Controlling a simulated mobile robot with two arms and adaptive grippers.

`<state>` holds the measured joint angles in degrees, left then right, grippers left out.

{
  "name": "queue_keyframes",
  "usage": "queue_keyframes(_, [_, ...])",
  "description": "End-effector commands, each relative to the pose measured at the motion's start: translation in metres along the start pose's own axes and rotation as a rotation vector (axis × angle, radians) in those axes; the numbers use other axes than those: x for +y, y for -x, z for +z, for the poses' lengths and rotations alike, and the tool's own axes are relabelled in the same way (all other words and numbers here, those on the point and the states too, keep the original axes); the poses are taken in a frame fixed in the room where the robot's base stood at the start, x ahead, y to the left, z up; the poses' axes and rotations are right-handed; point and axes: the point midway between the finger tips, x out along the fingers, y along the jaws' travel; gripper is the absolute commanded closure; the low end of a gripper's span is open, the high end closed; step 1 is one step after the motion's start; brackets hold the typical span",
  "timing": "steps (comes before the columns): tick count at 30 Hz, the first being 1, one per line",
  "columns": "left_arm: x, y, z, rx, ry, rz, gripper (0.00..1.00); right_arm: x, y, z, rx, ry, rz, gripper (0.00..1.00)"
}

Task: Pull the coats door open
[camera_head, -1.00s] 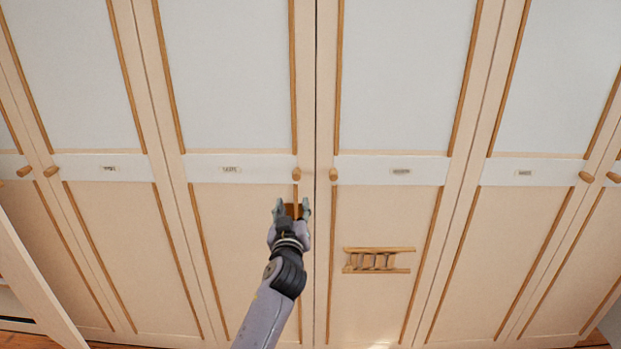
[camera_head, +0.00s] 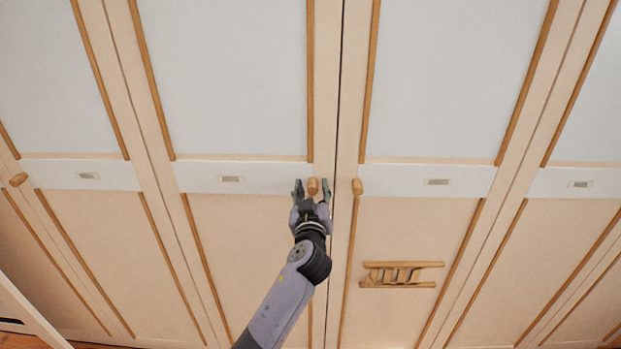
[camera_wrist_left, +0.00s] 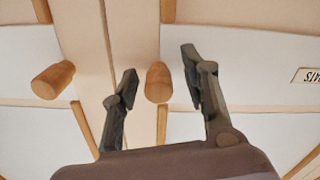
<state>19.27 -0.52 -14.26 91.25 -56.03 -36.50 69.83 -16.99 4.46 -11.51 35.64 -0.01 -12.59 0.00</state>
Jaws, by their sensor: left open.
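The coats door (camera_head: 245,235) is a pale wardrobe door with a white band, a small label (camera_head: 231,179) and a wooden knob (camera_head: 313,186) near its right edge. The door looks shut, flush with its neighbour. In the left wrist view the label (camera_wrist_left: 307,75) is cut off and upside down, ending in what reads as "ATS". My left gripper (camera_head: 311,190) is open at the knob, with one finger on each side. In the left wrist view the knob (camera_wrist_left: 158,82) stands between the fingers, with gaps on both sides. My right gripper is not in view.
A neighbouring door's knob (camera_head: 357,187) sits close to the right, across the seam; it also shows in the left wrist view (camera_wrist_left: 53,80). A small wooden ladder-like piece (camera_head: 402,274) is at the lower right. Other wardrobe doors stretch to both sides.

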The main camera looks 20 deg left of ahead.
Motion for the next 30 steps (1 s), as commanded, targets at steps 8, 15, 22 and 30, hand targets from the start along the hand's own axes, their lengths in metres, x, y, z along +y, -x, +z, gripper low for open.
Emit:
queue_keyframes(8, [0.001,0.001,0.001,0.0,0.0,0.0,0.58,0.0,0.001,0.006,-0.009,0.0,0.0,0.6])
queue_keyframes(15, [0.001,0.001,0.001,0.0,0.0,0.0,0.68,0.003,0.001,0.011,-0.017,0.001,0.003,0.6])
queue_keyframes(22, [0.001,0.001,0.0,0.0,0.0,0.0,0.84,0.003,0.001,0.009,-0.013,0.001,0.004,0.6])
queue_keyframes(30, [0.001,0.001,0.0,0.0,0.0,0.0,1.0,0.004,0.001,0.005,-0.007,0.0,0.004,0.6])
